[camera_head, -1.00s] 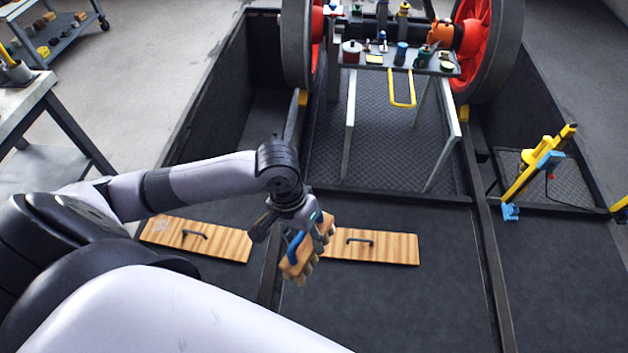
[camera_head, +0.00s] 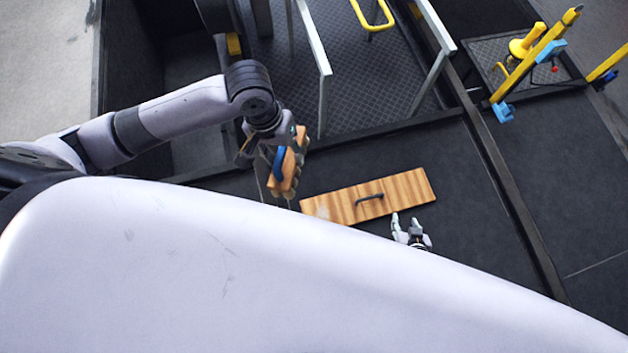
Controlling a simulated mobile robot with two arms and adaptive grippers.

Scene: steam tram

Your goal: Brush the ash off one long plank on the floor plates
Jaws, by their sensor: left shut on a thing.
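A long wooden plank (camera_head: 405,192) with a dark handle lies on the dark floor plates. A pale greyish patch shows near its left end. My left gripper (camera_head: 276,152) is shut on a wooden brush (camera_head: 298,152) with a blue handle. The brush is tilted, above and left of the plank's left end in the picture; whether it touches anything is unclear. My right gripper (camera_head: 411,229) shows just below the plank's right half, with its fingers apart and nothing between them. Most of that arm is hidden behind my pale body part.
A dark rail (camera_head: 505,185) runs along the floor right of the plank. A yellow tool with blue clamps (camera_head: 535,58) stands at the upper right. Floor between plank and rail is clear.

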